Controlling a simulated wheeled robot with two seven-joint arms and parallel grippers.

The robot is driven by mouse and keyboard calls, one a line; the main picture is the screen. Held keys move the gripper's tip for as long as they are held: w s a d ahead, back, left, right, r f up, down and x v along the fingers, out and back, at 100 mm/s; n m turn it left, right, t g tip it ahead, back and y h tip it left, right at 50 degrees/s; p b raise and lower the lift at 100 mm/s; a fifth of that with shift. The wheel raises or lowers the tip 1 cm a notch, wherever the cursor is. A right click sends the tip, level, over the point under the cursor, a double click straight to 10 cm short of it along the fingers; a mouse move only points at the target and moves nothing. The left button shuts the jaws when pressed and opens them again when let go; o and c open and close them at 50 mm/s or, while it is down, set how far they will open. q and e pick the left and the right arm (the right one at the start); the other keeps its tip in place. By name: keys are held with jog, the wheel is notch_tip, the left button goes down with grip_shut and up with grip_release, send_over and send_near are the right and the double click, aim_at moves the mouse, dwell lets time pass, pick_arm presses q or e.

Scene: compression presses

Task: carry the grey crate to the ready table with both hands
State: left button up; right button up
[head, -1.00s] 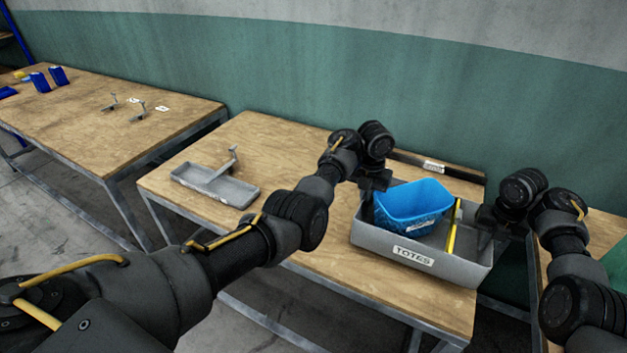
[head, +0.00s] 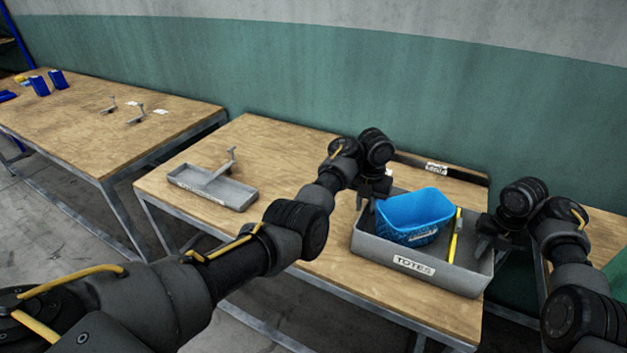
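The grey crate (head: 372,247), with a "TOTES" label on its front wall, is over the right part of the wooden table (head: 290,160). It looks level and at or very near the tabletop; I cannot tell if it touches. A blue bin (head: 415,215) and a yellow-handled tool (head: 453,240) are inside it. My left gripper (head: 368,196) is at the crate's left end wall and my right gripper (head: 486,240) is at its right end wall. Both appear shut on these walls, though their fingertips are partly hidden.
A grey tray (head: 212,188) with an upright piece lies on the table's left part. Bare wood lies between it and the crate. A second table (head: 90,125) at left holds blue bins (head: 40,84) and small metal parts (head: 135,112). A green wall (head: 300,85) stands behind.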

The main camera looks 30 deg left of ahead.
pick_arm(q)
notch_tip(320, 180, up, 12)
jog(key=shift+f, duration=0.2)
dwell(0.4)
pick_arm(e)
notch_tip(320, 180, up, 12)
jog(key=shift+r, duration=0.1)
dwell(0.4)
dwell(0.3)
